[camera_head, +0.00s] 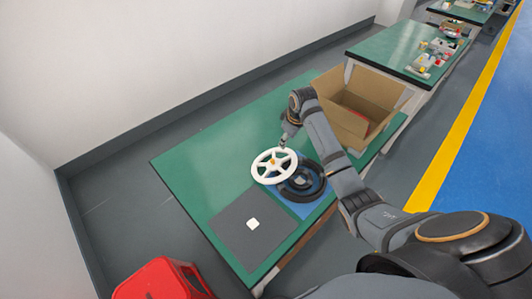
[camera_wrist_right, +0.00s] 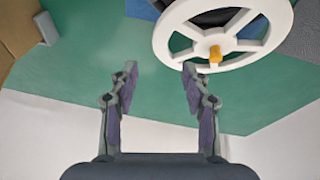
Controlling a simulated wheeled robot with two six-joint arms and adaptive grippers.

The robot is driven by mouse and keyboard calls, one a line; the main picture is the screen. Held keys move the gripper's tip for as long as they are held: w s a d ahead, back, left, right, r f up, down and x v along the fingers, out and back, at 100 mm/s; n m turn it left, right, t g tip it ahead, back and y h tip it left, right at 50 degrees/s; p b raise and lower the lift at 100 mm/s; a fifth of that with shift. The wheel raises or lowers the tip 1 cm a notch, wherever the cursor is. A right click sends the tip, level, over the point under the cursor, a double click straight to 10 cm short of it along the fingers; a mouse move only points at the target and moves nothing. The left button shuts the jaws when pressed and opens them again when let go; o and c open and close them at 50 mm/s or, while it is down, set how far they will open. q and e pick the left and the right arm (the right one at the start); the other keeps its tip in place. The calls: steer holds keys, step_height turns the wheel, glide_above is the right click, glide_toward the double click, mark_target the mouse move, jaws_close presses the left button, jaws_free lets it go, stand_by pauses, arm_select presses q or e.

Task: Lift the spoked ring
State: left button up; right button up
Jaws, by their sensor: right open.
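The white spoked ring (camera_head: 258,171) shows in the head view on the green table, overlapping the upper left of a black round part (camera_head: 318,187). I cannot tell whether it rests on that part. In the right wrist view the ring (camera_wrist_right: 163,42) fills the upper right, with an orange peg (camera_wrist_right: 215,54) at its hub. My right gripper (camera_wrist_right: 158,80) is open and empty, with the ring beyond and to the right of its fingers. In the head view the right gripper (camera_head: 284,142) is just above the ring's upper edge, small and partly unclear. My left gripper is in neither view.
A blue mat (camera_head: 304,211) lies under the black part. A dark grey mat (camera_head: 240,245) with a small white piece (camera_head: 253,224) lies at the near end. An open cardboard box (camera_head: 387,93) stands behind my right arm. The table's left side (camera_head: 190,165) is clear.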

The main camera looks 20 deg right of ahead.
mark_target(286, 150)
steer(key=f, duration=0.2)
steer(key=shift+s+f, duration=0.25)
steer(key=shift+f, duration=0.1)
steer(key=shift+w+f, duration=0.5)
steer(key=shift+f, duration=0.35)
steer(key=shift+d+f, duration=0.1)
steer(key=shift+f, duration=0.25)
steer(key=x, duration=0.4)
steer(key=shift+d, duration=0.1)
steer(key=shift+f, duration=0.25)
steer(key=shift+r, duration=0.1)
steer(key=c, duration=0.4)
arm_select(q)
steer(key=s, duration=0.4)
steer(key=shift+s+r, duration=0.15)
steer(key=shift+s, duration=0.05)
arm_select(e)
jaws_close()
